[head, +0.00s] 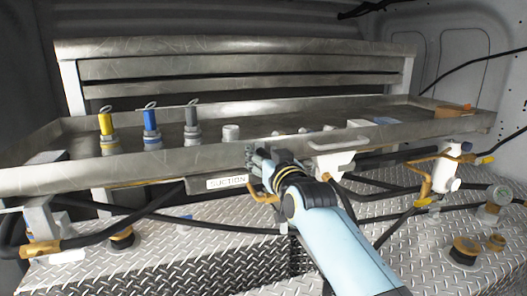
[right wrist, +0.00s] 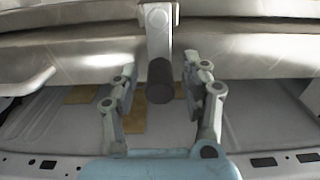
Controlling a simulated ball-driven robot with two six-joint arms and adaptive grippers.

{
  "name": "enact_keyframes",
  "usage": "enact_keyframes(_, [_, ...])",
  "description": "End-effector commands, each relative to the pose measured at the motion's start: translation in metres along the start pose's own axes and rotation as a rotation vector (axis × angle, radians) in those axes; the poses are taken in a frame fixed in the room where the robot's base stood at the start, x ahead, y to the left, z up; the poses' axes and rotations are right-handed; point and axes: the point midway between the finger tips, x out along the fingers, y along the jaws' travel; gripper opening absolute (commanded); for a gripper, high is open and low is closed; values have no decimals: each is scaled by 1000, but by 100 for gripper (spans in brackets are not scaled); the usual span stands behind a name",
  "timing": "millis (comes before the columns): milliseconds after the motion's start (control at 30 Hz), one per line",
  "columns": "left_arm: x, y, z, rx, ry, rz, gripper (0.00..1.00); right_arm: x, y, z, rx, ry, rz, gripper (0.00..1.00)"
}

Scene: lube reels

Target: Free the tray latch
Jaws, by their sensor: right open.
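The long grey metal tray (head: 110,172) spans the head view, with its front wall facing me. My right gripper (head: 262,160) is at this wall, just right of the SUCTION label. In the right wrist view, a pale latch arm (right wrist: 159,38) hangs from the tray edge and ends in a dark round knob (right wrist: 160,80). The knob lies between the two spread fingers of my right gripper (right wrist: 157,72), with visible gaps on both sides. The gripper is open. In the head view my gripper hides the latch. My left gripper is not in view.
Yellow (head: 105,125), blue (head: 150,125) and grey (head: 192,118) capped fittings stand in the tray. A white bracket with a handle (head: 338,145) is right of my gripper. Black hoses (head: 160,218) and brass fittings (head: 465,248) lie below, over the diamond-plate deck (head: 400,265).

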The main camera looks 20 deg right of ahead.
Motion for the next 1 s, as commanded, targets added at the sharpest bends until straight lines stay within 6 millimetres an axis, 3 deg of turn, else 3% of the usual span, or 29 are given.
enact_keyframes(300, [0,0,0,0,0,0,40,4,0,0,-1,0,0,47])
enact_keyframes(667, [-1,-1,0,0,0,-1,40,3,0,0,-1,-1,0,1])
enact_keyframes(1000, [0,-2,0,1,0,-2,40,4,0,1,-2,-1,0,0])
